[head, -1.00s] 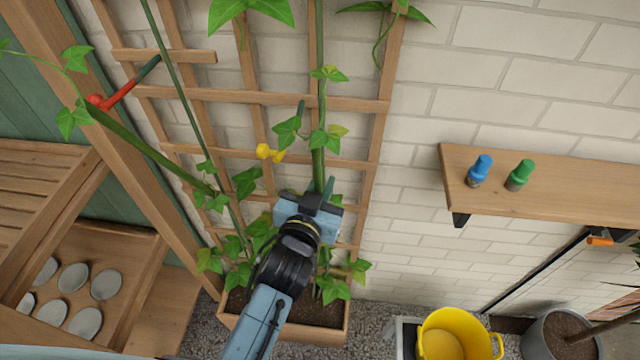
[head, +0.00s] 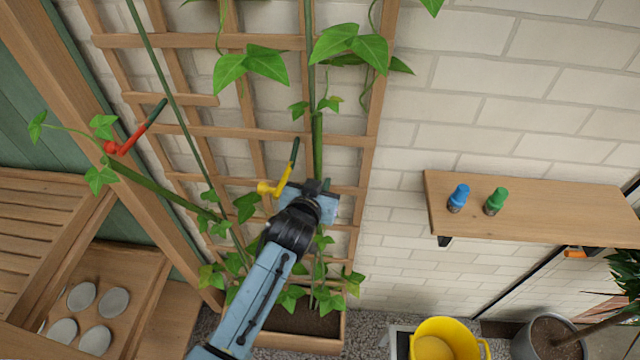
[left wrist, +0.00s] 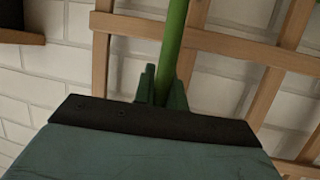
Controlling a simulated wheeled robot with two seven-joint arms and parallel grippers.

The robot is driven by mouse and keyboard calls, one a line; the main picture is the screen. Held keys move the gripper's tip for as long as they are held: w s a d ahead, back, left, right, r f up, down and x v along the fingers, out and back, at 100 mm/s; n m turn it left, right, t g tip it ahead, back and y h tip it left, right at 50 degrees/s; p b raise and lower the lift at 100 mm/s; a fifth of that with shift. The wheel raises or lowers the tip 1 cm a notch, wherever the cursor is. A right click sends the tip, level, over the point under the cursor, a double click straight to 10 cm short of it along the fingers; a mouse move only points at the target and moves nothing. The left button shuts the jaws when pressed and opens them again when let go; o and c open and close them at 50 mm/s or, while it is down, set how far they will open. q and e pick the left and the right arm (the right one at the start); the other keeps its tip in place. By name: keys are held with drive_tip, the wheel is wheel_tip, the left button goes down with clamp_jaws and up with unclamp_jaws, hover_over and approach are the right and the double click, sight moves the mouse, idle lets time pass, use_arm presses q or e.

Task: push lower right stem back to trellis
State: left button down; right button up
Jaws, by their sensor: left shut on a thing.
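The lower right stem (head: 317,145) is a thick green stem running upright in front of the wooden trellis (head: 215,131). My left gripper (head: 318,187) is shut on this stem, low on the trellis. In the left wrist view the stem (left wrist: 173,45) rises from between the dark green fingers (left wrist: 162,88), with trellis slats (left wrist: 225,43) behind it. I cannot tell whether the stem touches the slats. A yellow clip (head: 272,189) with a dark green end sits just left of the gripper. My right gripper is not in view.
A red clip (head: 124,144) is at the left, near another stem (head: 160,187) that leans away left. The planter box (head: 300,343) stands below the trellis. A shelf (head: 560,208) with a blue bottle (head: 459,197) and a green bottle (head: 496,200) is at the right, above a yellow bucket (head: 440,330).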

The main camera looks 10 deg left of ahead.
use_arm(q)
drive_tip(key=c, duration=1.4)
unclamp_jaws()
drive_tip(key=shift+c, duration=0.2)
drive_tip(key=shift+s, duration=0.1)
drive_tip(key=v, duration=1.3)
drive_tip(key=shift+s, duration=0.1)
